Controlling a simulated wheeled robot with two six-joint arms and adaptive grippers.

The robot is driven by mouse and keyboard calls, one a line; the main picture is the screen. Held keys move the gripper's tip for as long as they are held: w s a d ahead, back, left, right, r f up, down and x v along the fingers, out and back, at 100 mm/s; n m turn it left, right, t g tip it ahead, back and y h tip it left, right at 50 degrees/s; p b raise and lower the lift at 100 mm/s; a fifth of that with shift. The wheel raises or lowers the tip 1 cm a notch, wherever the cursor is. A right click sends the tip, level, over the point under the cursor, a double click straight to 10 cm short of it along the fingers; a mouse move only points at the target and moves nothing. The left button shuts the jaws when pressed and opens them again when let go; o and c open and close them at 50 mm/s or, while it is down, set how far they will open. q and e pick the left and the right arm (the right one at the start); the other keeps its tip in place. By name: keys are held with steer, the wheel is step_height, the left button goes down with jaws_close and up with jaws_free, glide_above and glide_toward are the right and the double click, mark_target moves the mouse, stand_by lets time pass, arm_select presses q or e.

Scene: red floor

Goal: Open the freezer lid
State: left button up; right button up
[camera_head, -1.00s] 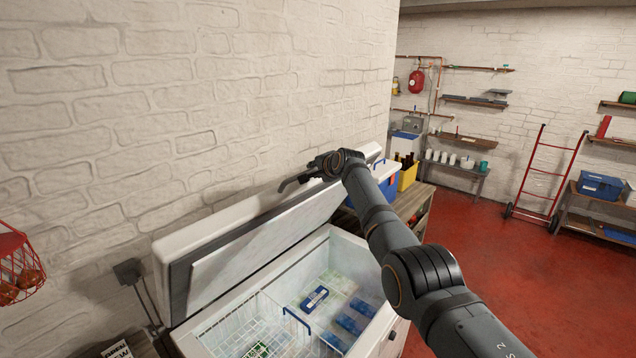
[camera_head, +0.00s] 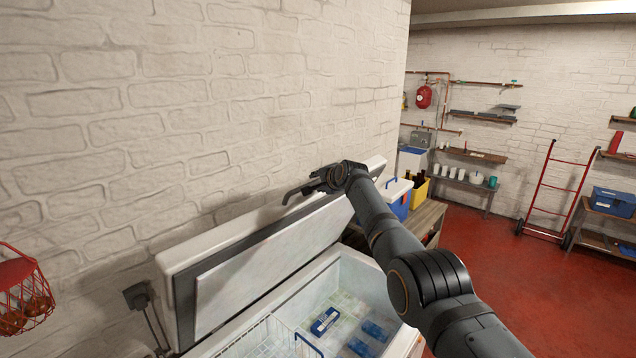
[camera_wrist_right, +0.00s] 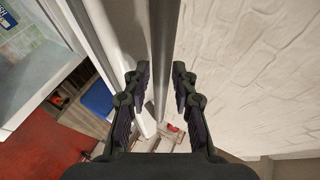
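The chest freezer's white lid (camera_head: 270,262) is raised on its hinge side and leans up towards the brick wall. Its grey-edged inner face shows. The open freezer body (camera_head: 390,312) below holds blue packs (camera_head: 325,321) and a white wire basket (camera_head: 262,338). My right gripper (camera_head: 292,193) is at the lid's raised upper edge, near the wall. In the right wrist view its two fingers (camera_wrist_right: 160,88) are apart, with a long grey strip along the lid behind the gap. I cannot tell whether they touch the lid. My left gripper is not in view.
The brick wall (camera_head: 230,110) is close behind the lid. A blue and white cooler (camera_head: 394,196) and a yellow crate (camera_head: 418,190) stand on a wooden bench to the right. A red wire basket (camera_head: 22,290) hangs at left.

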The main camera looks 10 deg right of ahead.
steer(key=shift+o, duration=0.2)
steer(key=shift+s+d, duration=0.1)
steer(key=shift+s, duration=0.05)
steer(key=shift+s+r, duration=0.15)
steer(key=shift+r, duration=0.05)
steer(key=v, duration=1.1)
steer(key=shift+s, duration=0.2)
steer(key=shift+f, duration=0.15)
